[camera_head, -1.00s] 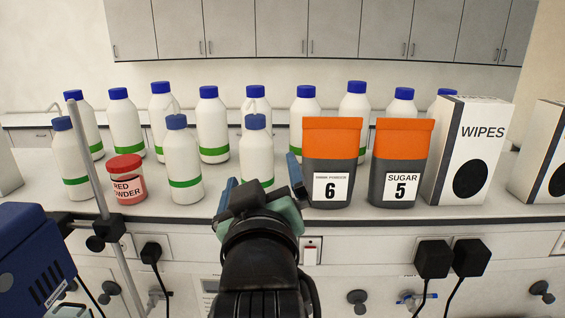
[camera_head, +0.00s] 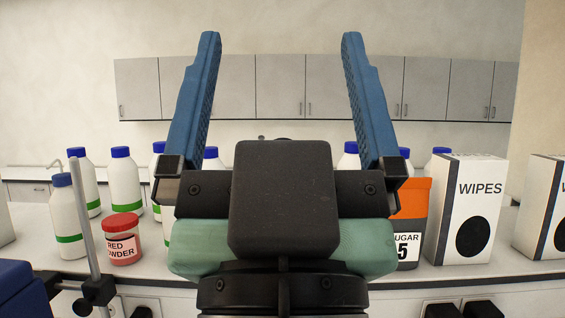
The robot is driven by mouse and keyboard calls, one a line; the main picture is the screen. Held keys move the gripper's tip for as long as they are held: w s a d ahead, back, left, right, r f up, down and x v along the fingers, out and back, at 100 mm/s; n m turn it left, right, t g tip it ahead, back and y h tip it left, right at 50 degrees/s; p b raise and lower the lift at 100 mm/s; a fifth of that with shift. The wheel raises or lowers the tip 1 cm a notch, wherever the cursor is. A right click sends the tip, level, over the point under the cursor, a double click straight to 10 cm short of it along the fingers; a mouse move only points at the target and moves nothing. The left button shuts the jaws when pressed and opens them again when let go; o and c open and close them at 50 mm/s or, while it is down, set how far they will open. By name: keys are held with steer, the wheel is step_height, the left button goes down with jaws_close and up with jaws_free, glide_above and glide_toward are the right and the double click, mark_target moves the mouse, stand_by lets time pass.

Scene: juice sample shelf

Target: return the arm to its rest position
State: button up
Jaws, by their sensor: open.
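My gripper (camera_head: 280,50) fills the middle of the head view, close to the camera.
White bottles (camera_head: 68,222) with blue caps and a red powder jar (camera_head: 122,240) stand at left. A sugar pouch (camera_head: 412,205), partly hidden, and a wipes box (camera_head: 468,210) stand at right. A metal rod (camera_head: 85,220) rises at front left. Grey cupboards (camera_head: 280,85) hang behind.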

step_height(320, 180, down, 16)
steer(key=b, duration=1.4)
steer(key=shift+b, duration=0.3)
